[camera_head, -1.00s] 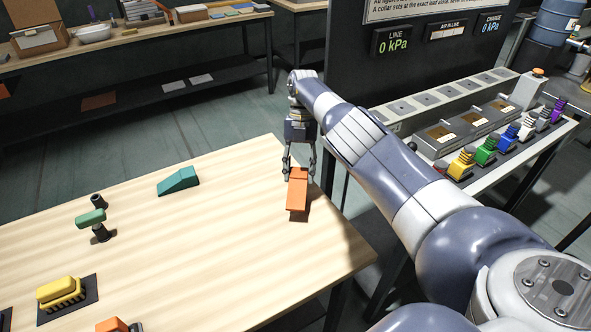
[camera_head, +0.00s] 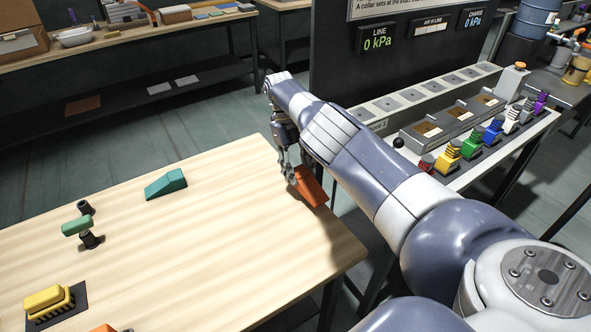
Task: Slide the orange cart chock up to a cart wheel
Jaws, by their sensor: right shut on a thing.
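The orange chock (camera_head: 311,187) is a wedge-like block at the right edge of the wooden table. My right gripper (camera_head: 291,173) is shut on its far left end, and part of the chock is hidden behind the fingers. The chock lies turned, slanting down to the right in the picture, with a dark shadow beside it. I cannot tell whether it touches the table top. No cart or cart wheel can be made out in view. My left gripper is not in view.
On the table (camera_head: 215,240) are a teal wedge (camera_head: 166,184), a green piece on a dark stand (camera_head: 77,226) and a yellow brush (camera_head: 45,298). The middle is clear. To the right, a bench holds coloured connectors (camera_head: 472,145) and a dark panel (camera_head: 335,60) rises behind.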

